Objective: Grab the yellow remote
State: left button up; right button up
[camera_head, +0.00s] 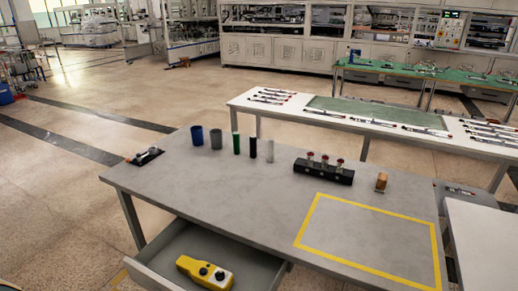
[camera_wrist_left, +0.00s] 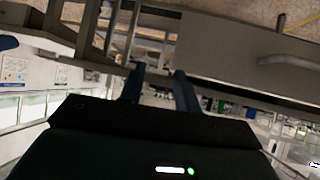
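The yellow remote (camera_head: 205,273) has dark round buttons and lies in an open grey drawer (camera_head: 150,282) under the front left of the grey table. The remote cannot be made out in the left wrist view. My left gripper (camera_wrist_left: 158,88) shows only in the left wrist view, its two dark fingers apart with nothing held between them. That view also shows a grey panel with a bar handle (camera_wrist_left: 290,63), beyond the fingers to the right. My right gripper is in neither view.
The table (camera_head: 240,205) holds a blue cup (camera_head: 197,136), a grey cup (camera_head: 216,140), upright cylinders (camera_head: 253,146), a black block with red-topped pieces (camera_head: 323,172) and a small brown item (camera_head: 381,181). A yellow-outlined area (camera_head: 365,238) at the right is empty.

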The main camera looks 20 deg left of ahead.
aim_at(187, 267)
jog(key=u, duration=1.4)
